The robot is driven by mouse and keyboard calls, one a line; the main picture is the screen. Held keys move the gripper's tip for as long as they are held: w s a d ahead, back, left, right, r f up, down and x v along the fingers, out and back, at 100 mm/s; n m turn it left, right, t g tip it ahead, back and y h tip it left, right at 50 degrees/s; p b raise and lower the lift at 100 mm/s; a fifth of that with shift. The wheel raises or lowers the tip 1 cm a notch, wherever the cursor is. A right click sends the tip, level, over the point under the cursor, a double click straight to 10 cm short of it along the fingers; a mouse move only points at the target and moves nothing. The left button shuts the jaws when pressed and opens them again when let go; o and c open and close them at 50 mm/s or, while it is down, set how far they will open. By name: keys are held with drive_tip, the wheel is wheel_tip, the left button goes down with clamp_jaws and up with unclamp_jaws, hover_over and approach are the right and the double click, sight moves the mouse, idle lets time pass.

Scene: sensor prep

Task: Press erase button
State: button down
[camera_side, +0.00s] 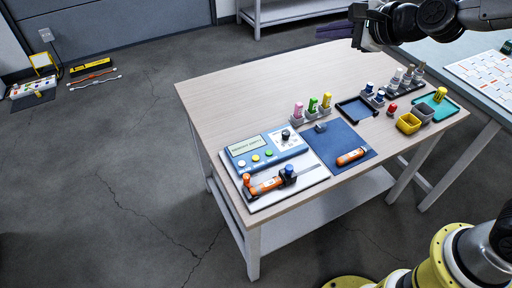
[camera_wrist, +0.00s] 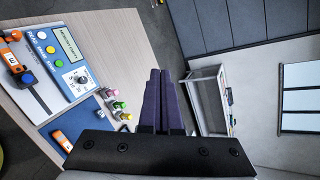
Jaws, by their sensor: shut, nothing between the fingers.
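A blue and white device (camera_side: 262,147) with a display, a dark dial and white (camera_side: 241,163), yellow (camera_side: 255,158) and green (camera_side: 268,153) buttons sits on the left part of the wooden table. It also shows at the upper left of the wrist view (camera_wrist: 67,62). My gripper (camera_side: 357,42) is above the far right side of the table, well away from the device. In the wrist view my gripper (camera_wrist: 160,74) has its dark fingers together and empty.
The table's far left is clear.

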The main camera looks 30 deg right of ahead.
drive_tip(key=w+a+f+m, duration=0.2)
drive_tip(key=w+a+f, duration=0.2)
drive_tip(key=f, duration=0.2)
drive_tip(key=g, duration=0.3)
hover_over(256, 158)
drive_tip(key=s, duration=0.1)
wheel_tip(256, 158, down, 19)
drive_tip(key=shift+d, duration=0.25)
drive_tip(key=shift+f, duration=4.45)
drive_tip(key=shift+f, duration=0.15)
drive_tip(key=shift+f, duration=0.25)
